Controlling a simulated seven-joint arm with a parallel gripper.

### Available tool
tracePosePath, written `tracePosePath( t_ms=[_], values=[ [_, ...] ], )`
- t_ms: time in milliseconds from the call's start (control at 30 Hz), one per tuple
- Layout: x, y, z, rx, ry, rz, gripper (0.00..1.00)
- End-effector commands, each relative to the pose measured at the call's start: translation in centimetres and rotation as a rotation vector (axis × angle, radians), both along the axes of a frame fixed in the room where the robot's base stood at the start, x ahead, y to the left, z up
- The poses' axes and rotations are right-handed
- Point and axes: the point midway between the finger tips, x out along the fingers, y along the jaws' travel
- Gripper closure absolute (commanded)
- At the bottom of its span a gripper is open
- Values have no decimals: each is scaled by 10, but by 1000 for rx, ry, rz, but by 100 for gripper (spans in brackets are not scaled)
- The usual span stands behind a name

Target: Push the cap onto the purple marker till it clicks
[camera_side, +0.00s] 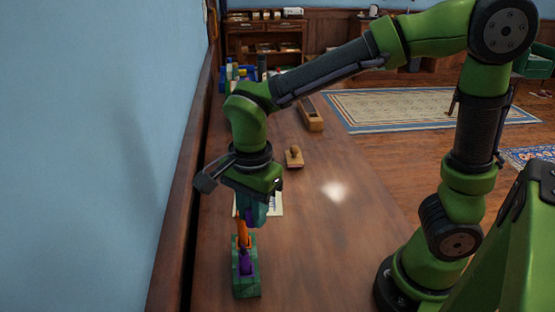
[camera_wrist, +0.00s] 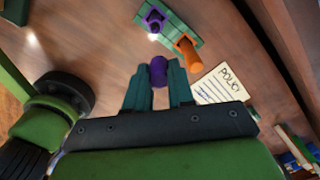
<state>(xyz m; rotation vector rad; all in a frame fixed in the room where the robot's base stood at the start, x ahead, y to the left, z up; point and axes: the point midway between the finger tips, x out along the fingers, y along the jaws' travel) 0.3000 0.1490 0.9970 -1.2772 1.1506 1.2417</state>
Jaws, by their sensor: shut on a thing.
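My gripper (camera_side: 255,208) points down over the wooden bench and is shut on a small purple cap (camera_wrist: 158,72). The cap sticks out between the teal fingertips in the wrist view; its lower end (camera_side: 249,220) shows in the side view. A green block stand (camera_side: 246,289) is on the bench below, nearer the side camera. The purple marker (camera_side: 246,264) stands in it; in the wrist view (camera_wrist: 154,21) a bright tip shows at its end. The cap is apart from the marker. An orange marker (camera_side: 243,238) stands in the same block, close to my gripper.
A paper with handwriting (camera_wrist: 220,84) lies on the bench beside the stand. A wooden stamp (camera_side: 294,158) and a wooden plane (camera_side: 310,115) are farther back. Blue containers (camera_side: 236,73) stand at the far end. A blue wall (camera_side: 90,150) borders the left; the bench's right side is clear.

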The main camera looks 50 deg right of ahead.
Motion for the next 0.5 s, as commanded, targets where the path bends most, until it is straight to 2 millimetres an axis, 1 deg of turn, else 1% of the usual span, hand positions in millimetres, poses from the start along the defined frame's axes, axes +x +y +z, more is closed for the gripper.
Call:
tracePosePath(
  t_ms=[33, 100, 200, 267, 367, 500],
  values=[
    [1, 14, 8, 1, 0, 33, 100],
    [2, 26, 19, 2, 2, 57, 100],
    [3, 31, 30, 2, 12, 60, 100],
    [2, 30, 31, 0, 21, 58, 100],
    [0, 29, 27, -3, 32, 58, 100],
    [0, 29, 18, -4, 32, 59, 100]
  ],
)
